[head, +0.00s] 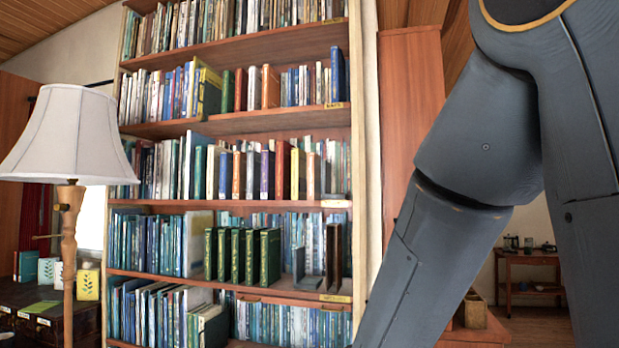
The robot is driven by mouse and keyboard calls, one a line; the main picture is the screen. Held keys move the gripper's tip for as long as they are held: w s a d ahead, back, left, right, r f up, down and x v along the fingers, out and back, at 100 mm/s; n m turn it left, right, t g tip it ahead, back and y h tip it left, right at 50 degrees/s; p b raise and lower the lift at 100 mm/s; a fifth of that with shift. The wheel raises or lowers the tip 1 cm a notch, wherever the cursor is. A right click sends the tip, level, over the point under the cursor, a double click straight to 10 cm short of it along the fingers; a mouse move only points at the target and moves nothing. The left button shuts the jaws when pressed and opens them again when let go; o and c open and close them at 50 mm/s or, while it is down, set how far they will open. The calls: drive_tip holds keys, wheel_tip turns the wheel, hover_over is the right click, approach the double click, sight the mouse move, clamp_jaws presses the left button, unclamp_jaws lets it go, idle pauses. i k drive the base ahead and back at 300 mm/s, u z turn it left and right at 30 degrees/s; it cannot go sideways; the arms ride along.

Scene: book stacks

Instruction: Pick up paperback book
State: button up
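A tall wooden bookcase (280,120) stands in the middle, its shelves packed with upright books. Several dark green books (270,257) stand spaced apart on the second shelf from the bottom. Above them is a row of mixed orange, brown and purple spines (267,174). I cannot tell which one is the paperback book. My grey arm fills the right side and runs down out of the bottom edge. My gripper is out of the picture, so its state and any hold are hidden.
A floor lamp with a white shade (72,135) stands at the left, close to the bookcase. Behind it a dark cabinet (60,325) carries a few books and small boxes. A small wooden table (530,262) stands far back at the right.

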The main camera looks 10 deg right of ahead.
sight(299, 156)
drive_tip(key=k, duration=0.65)
drive_tip(key=u, duration=0.65)
drive_tip(key=i, duration=0.8)
drive_tip(key=u, duration=0.6)
drive_tip(key=i, duration=0.8)
drive_tip(key=z, duration=0.5)
drive_tip(key=i, duration=0.7)
drive_tip(key=z, duration=0.7)
